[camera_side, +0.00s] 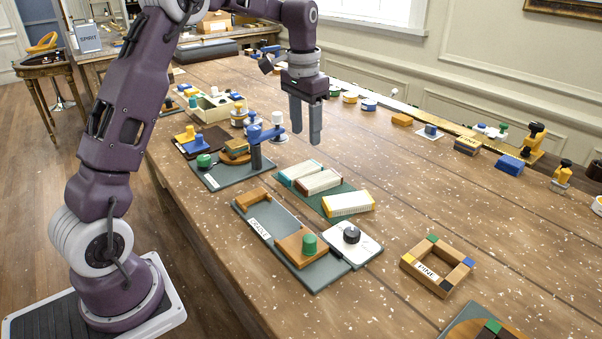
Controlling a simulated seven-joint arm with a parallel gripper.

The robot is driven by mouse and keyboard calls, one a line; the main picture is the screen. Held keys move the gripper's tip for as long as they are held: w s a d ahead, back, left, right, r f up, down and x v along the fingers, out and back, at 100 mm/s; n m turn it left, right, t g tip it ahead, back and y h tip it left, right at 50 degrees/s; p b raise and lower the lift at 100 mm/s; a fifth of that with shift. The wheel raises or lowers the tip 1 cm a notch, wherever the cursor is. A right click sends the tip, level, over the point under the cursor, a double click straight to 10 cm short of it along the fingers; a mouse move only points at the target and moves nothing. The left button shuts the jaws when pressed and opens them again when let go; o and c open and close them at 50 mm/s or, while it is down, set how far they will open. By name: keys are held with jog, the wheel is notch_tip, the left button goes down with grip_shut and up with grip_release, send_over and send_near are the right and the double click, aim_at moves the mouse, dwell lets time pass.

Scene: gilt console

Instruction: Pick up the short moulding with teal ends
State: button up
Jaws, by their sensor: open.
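A short white moulding with teal ends (299,171) appears to be the piece at the back left of a dark green mat (312,202). A similar white piece with reddish-brown ends (320,182) lies close in front of it. A ribbed white piece with yellow ends (349,204) lies at the mat's front right. My gripper (305,134) points downward with its two dark fingers apart and nothing between them. It hangs above the table, higher in the picture than the teal-ended moulding, and does not touch it.
Left of the mat stands a grey board with a blue-topped post (255,152). In front lie a long grey board (285,240), a white plate with a black knob (352,237) and a wooden frame (437,266). The table right of the mat is mostly clear.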

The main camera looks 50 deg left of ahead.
send_over(305, 167)
jog(key=shift+g, duration=0.3)
jog(key=f, duration=0.4)
jog(key=shift+s+d+f, duration=0.15)
jog(key=shift+d+f, duration=0.05)
jog(key=shift+f, duration=0.1)
notch_tip(305, 167, down, 7)
jog(key=shift+a+r, duration=0.15)
jog(key=shift+r, duration=0.05)
jog(key=shift+s+f, duration=0.1)
jog(key=shift+f, duration=0.4)
jog(key=c, duration=1)
